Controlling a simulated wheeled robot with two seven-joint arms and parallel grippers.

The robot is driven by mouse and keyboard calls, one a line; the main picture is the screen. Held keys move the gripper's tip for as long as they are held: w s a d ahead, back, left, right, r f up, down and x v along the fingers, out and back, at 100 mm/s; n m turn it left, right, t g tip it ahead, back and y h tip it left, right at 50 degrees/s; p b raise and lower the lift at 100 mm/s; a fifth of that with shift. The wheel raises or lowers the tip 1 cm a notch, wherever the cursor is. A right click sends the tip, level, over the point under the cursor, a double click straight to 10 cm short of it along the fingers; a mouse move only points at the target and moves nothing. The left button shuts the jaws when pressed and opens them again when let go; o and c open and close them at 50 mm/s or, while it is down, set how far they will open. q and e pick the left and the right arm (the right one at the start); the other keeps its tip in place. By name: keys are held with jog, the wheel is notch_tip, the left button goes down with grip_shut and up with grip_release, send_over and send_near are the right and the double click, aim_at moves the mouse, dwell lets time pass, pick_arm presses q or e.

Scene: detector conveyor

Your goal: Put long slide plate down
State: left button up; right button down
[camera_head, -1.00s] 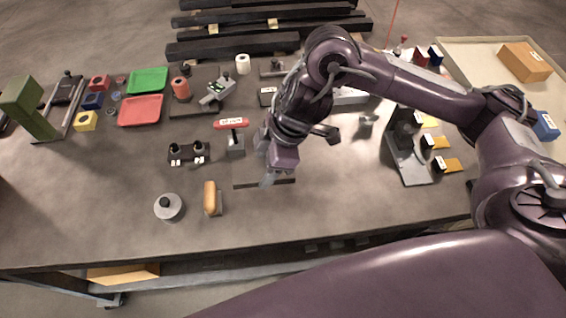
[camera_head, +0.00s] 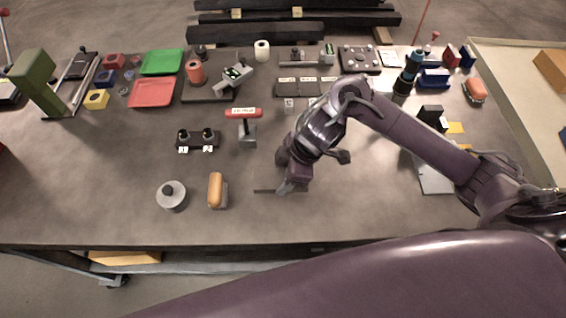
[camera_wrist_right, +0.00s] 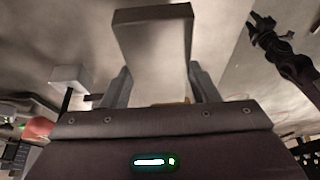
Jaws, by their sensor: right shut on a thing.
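The long slide plate is a flat grey plate with a dark edge; it fills the space between the fingers in the right wrist view (camera_wrist_right: 153,45). My right gripper (camera_wrist_right: 160,88) is shut on it, and the plate reaches out beyond the fingertips. In the head view the right gripper (camera_head: 291,187) is low over the front middle of the table, and the plate (camera_head: 265,181) shows faintly beside it, its dark front edge visible. I cannot tell whether the plate touches the table. My left gripper is not in view.
A tan-handled block (camera_head: 215,190) and a round grey weight (camera_head: 171,197) stand left of the gripper. A red-labelled stand (camera_head: 247,135) and a two-knob block (camera_head: 197,141) are behind. The grey table (camera_head: 90,200) is clear at front left.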

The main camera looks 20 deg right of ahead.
jog(key=shift+a+f, duration=0.1)
jog(key=shift+f, duration=3.3)
jog(key=shift+f, duration=0.15)
jog(key=c, duration=0.5)
grip_release()
jog(key=shift+s, duration=0.1)
